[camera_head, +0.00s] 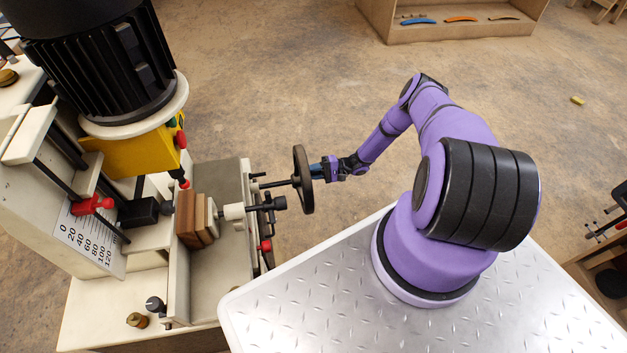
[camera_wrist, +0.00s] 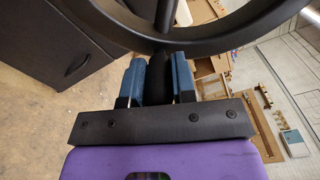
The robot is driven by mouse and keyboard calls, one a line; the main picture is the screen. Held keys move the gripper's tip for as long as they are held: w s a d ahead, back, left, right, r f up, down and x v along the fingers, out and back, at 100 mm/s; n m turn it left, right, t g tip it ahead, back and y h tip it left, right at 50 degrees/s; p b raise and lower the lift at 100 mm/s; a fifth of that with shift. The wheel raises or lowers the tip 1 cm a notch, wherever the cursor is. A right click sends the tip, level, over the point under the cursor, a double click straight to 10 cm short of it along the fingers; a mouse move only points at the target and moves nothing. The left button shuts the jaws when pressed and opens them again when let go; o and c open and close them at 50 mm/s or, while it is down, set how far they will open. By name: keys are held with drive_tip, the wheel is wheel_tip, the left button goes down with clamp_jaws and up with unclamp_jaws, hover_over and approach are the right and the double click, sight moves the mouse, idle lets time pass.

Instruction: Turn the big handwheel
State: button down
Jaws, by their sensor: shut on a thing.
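The big handwheel (camera_head: 301,182) is a dark ring on a horizontal shaft at the right side of the machine. It is seen nearly edge-on in the head view. In the wrist view its dark rim (camera_wrist: 205,42) curves across the top. My gripper (camera_head: 318,170) is at the wheel's right side, with blue fingers pointing at it. In the wrist view my gripper (camera_wrist: 163,84) has its blue fingers on both sides of a dark upright part at the rim, likely the wheel's handle. The fingers hide part of it.
The machine's pale table (camera_head: 225,168) bears brown wooden blocks (camera_head: 187,220) clamped beside a pale pad. A small black lever (camera_head: 268,203) and a red knob (camera_head: 265,246) sit close below the wheel. The floor (camera_head: 290,85) behind is open. A wooden box (camera_head: 450,32) stands at the back.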

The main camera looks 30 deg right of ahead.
drive_tip(key=shift+w+d+r+n, duration=0.15)
drive_tip(key=shift+w+r+n, duration=0.25)
drive_tip(key=shift+r+n, duration=0.4)
drive_tip(key=shift+w+d+r+n, duration=0.1)
drive_tip(key=shift+w+r+n, duration=0.35)
drive_tip(key=shift+r+n, duration=0.35)
drive_tip(key=shift+w+d+r+n, duration=0.15)
drive_tip(key=shift+w+r+n, duration=0.35)
drive_tip(key=shift+r, duration=0.45)
drive_tip(key=shift+s, duration=0.1)
drive_tip(key=c, duration=0.9)
unclamp_jaws()
drive_tip(key=v, duration=1)
drive_tip(key=shift+s+d, duration=0.1)
drive_tip(key=shift+d, duration=0.3)
